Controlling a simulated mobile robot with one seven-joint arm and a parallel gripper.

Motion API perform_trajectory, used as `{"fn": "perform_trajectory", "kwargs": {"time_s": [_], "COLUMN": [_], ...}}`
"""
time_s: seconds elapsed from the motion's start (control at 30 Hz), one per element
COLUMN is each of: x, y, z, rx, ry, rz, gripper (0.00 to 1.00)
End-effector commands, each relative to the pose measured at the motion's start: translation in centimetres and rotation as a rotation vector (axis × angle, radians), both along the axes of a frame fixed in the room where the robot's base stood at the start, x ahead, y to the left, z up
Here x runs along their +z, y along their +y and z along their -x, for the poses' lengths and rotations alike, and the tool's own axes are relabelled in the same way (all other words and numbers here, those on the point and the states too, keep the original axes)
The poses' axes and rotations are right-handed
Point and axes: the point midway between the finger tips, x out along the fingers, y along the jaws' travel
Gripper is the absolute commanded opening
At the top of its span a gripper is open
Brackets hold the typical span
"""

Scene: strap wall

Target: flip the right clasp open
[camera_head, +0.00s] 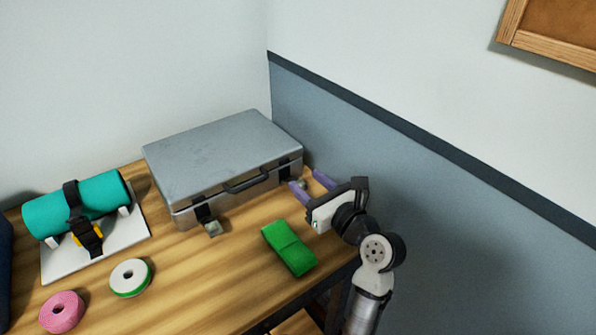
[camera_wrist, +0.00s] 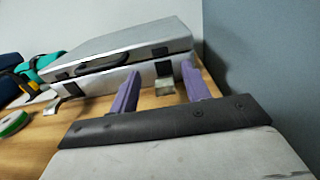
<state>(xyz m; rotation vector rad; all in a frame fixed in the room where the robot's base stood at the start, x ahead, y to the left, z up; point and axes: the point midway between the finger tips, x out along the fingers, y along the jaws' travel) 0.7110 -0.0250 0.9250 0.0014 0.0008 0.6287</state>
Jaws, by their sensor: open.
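A closed silver case (camera_head: 222,150) lies on the wooden table, its black handle (camera_head: 246,181) facing front. The left clasp (camera_head: 212,228) juts out and down from the case front below a black plate. The right clasp (camera_wrist: 165,87) shows in the wrist view as a small grey plate, jutting out below its black plate (camera_wrist: 163,68) much like the left one. My gripper (camera_head: 305,178) is open, its purple fingers pointing at the right front of the case. In the wrist view the right clasp lies between the fingers (camera_wrist: 161,70); whether they touch it I cannot tell.
A grey-blue wall (camera_head: 400,190) stands close to the right of my gripper. A green folded strap (camera_head: 289,248) lies in front of the case. Strap rolls, white-green (camera_head: 131,278) and pink (camera_head: 62,312), and a strapped teal roll (camera_head: 105,197) lie left.

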Motion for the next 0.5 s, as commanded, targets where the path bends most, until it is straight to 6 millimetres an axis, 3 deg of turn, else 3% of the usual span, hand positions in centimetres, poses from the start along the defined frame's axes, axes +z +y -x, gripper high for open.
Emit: {"fn": "perform_trajectory", "kwargs": {"time_s": [0.2,0.5], "x": [0.1,0.0], "y": [1.9,2.6], "z": [-2.6,-3.5], "rx": [0.001,0.000], "ry": [0.000,-0.001], "rz": [0.001,0.002], "gripper": [0.47,0.47]}}
